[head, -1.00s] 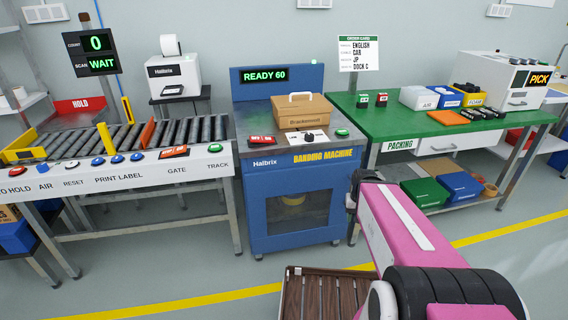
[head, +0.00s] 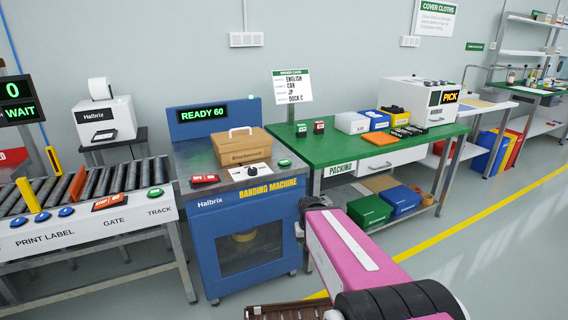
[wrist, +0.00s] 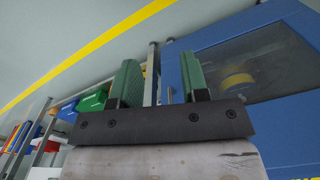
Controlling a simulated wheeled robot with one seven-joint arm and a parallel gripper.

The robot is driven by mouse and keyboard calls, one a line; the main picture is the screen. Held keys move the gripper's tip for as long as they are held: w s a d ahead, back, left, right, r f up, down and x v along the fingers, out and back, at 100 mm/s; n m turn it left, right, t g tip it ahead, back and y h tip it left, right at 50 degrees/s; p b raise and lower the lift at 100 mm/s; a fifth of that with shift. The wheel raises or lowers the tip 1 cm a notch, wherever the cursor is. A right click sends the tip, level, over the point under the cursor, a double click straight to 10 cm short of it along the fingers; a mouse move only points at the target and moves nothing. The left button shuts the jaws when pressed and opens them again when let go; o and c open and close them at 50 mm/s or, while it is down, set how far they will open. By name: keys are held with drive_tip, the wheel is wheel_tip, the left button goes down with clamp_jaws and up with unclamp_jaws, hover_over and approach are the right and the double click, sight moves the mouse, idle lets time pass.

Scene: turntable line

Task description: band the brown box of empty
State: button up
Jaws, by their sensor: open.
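The brown box (head: 237,147) with a pale handle on top sits on the steel top of the blue banding machine (head: 239,238). The machine's display (head: 203,113) reads READY 60. A red button (head: 204,179), a dark knob on a white plate (head: 252,171) and a green button (head: 285,163) are along its front edge. My gripper (wrist: 158,85) shows in the wrist view, with two green fingers apart and nothing between them. The machine's blue front and dark window are beside it there. In the head view my pink arm hides the gripper's fingers.
A roller conveyor (head: 80,190) with a labelled button panel stands left of the machine. A yellow line (head: 480,212) crosses the open floor at right.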

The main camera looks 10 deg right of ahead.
clamp_jaws()
idle(1.8)
